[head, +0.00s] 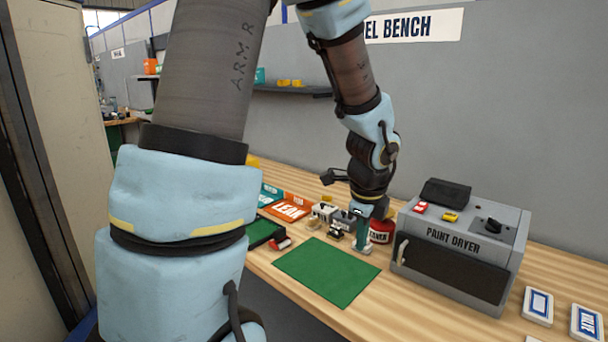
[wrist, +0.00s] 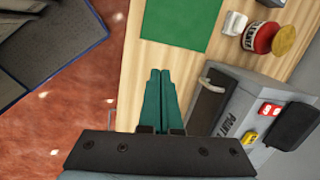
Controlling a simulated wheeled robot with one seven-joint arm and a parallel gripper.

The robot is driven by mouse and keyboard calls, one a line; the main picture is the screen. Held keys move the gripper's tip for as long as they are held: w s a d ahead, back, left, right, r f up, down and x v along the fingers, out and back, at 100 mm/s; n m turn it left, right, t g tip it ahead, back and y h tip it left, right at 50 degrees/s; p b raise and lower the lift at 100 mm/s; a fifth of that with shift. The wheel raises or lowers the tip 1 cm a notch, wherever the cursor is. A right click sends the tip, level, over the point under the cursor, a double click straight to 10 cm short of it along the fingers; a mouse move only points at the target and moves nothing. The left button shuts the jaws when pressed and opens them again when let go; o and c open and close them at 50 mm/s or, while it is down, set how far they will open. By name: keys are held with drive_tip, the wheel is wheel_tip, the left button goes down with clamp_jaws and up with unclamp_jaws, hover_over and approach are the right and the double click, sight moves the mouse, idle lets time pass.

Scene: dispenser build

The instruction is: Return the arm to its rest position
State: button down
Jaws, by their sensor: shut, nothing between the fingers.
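My gripper (head: 362,240) is over the bench near the back right corner of the green mat in the head view. In the wrist view its two teal fingers (wrist: 160,98) are pressed together with nothing between them. The arm reaches down from the upper middle of the head view, and its upper links cover much of the left side. The gripper is left of the paint dryer (head: 455,257) and close to a red round container (head: 381,232), with no visible contact in the wrist view.
The green mat (head: 325,272) lies bare on the wooden bench (head: 255,262). The grey dryer also shows in the wrist view (wrist: 225,95). Blue-and-white cards (head: 538,306) lie at the right. A grey wall stands behind.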

drive_tip(key=s+a+n, duration=0.2)
drive_tip(key=a+n, duration=0.7)
drive_tip(key=n, duration=0.3)
drive_tip(key=s+a+n+g, duration=0.1)
drive_tip(key=s+a+n, duration=0.2)
drive_tip(key=a+n, duration=0.7)
drive_tip(key=shift+a+r+n, duration=0.2)
drive_tip(key=shift+r+n, duration=0.25)
drive_tip(key=shift+n, duration=0.45)
